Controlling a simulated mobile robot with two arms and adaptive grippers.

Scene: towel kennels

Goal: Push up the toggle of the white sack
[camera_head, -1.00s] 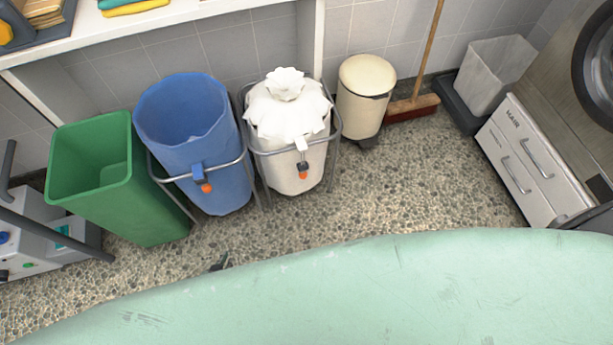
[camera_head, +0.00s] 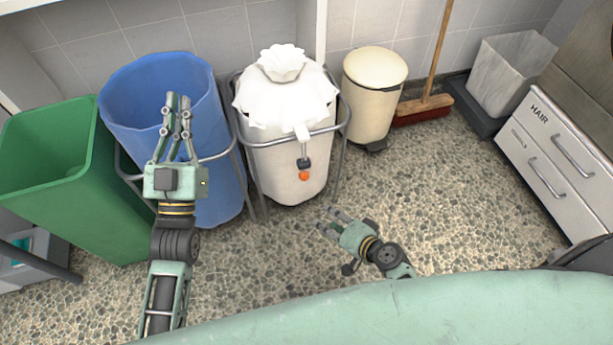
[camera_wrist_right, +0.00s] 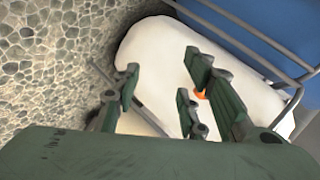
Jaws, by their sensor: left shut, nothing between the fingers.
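The white sack (camera_head: 288,170) hangs in a metal frame, its top gathered into a ruffled knot. Its toggle (camera_head: 304,164), dark with an orange end, hangs on a cord at the sack's front. In the right wrist view the sack (camera_wrist_right: 160,60) fills the middle, and the orange end (camera_wrist_right: 201,94) shows partly behind a finger. My right gripper (camera_head: 328,218) is open and empty, low in front of the sack, below and right of the toggle; its spread fingers (camera_wrist_right: 160,82) show in the wrist view. My left gripper (camera_head: 178,98) is shut and empty, in front of the blue sack.
The blue sack (camera_head: 214,185) in its frame stands left of the white sack, with a green bin (camera_head: 75,210) farther left. A cream pedal bin (camera_head: 370,105) and a broom (camera_head: 424,108) stand to the right. A pale green surface (camera_head: 420,310) fills the foreground. Pebbled floor at right is clear.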

